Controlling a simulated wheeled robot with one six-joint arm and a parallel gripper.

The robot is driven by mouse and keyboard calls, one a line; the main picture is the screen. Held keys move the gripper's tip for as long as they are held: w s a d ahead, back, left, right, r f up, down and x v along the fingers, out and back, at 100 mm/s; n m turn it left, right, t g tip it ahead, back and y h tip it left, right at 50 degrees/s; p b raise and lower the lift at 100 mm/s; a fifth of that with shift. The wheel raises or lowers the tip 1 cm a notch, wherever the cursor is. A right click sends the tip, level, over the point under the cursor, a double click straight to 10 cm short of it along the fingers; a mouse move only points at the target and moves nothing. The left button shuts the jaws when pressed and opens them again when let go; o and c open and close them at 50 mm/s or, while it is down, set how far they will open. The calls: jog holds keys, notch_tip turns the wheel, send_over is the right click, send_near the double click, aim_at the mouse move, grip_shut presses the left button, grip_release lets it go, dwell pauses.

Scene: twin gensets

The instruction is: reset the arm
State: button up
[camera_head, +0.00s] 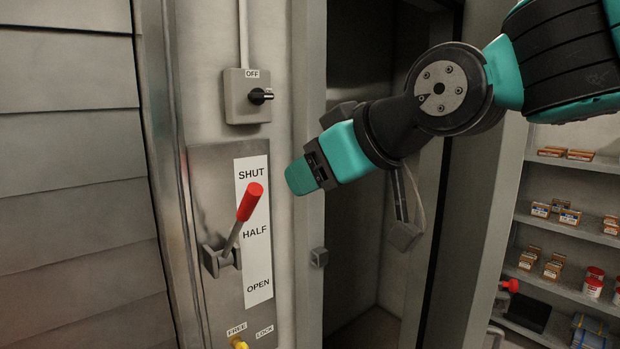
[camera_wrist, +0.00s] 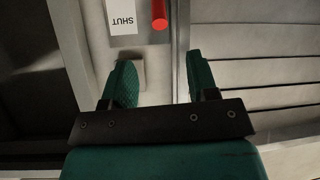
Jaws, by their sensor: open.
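My gripper (camera_wrist: 160,85) is open and empty in the wrist view, with its two green fingers apart. In the head view my gripper (camera_head: 303,177) is in front of the wall panel, to the right of the red-handled lever. The lever's red grip (camera_head: 250,202) tilts up and to the right, between the SHUT and HALF marks of the white label strip (camera_head: 258,272). The red grip also shows in the wrist view (camera_wrist: 160,15), beyond the fingertips and apart from them. The SHUT mark (camera_wrist: 123,18) is beside it.
A grey switch box (camera_head: 247,95) with a black knob is above the lever. A yellow knob (camera_head: 239,343) is below, by FREE and LOCK labels. A dark doorway stands behind my arm. Shelves (camera_head: 575,228) with small boxes and cans are at right. Slatted panels (camera_head: 70,130) are at left.

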jog(key=s+d+f+m+g+h+b, duration=0.1)
jog(key=s+d+f+g+b, duration=0.2)
jog(key=f, duration=0.8)
jog(key=s+d+f+m+g+h+b, duration=0.1)
jog(key=s+d+f+g+b, duration=0.2)
jog(key=s+f+b, duration=0.5)
jog(key=s+d+f+g+h+b, duration=0.1)
jog(key=s+d+f+g+b, duration=0.2)
jog(key=f, duration=1.2)
jog(key=s+d+b, duration=0.2)
jog(key=s, duration=0.2)
jog(key=shift+d+f+m+h, duration=0.3)
jog(key=shift+f+m+h, duration=0.1)
